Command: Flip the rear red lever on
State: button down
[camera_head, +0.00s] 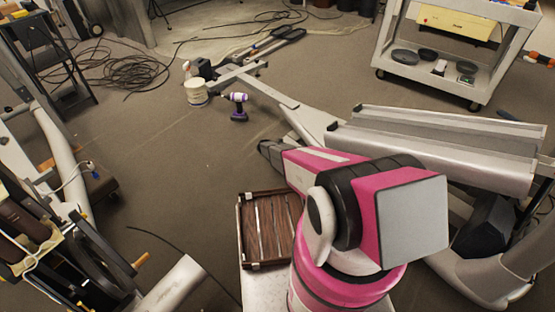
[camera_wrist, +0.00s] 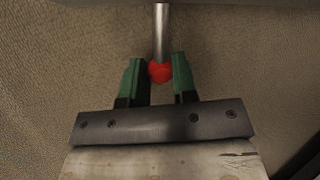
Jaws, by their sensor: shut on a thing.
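The red lever shows in the wrist view as a round red knob (camera_wrist: 160,72) on the end of a straight metal rod (camera_wrist: 161,32). The rod comes down from the top edge of the picture. My gripper (camera_wrist: 158,63) has its two green-padded fingers on either side of the knob and is shut on it. In the head view my pink and black arm reaches forward beside the grey machine frame (camera_head: 440,160). My gripper and the lever cannot be made out there.
A wooden slatted crate (camera_head: 241,232) lies just left of my arm. A purple drill (camera_head: 238,106) and a white bucket (camera_head: 196,93) stand on the floor farther ahead. A cart (camera_head: 440,80) stands at the back right. Open floor lies at the left middle.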

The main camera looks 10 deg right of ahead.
jog(key=c, duration=0.9)
grip_release()
jog(key=v, duration=1)
jog(key=shift+a+r, duration=0.25)
jog(key=shift+r, duration=0.05)
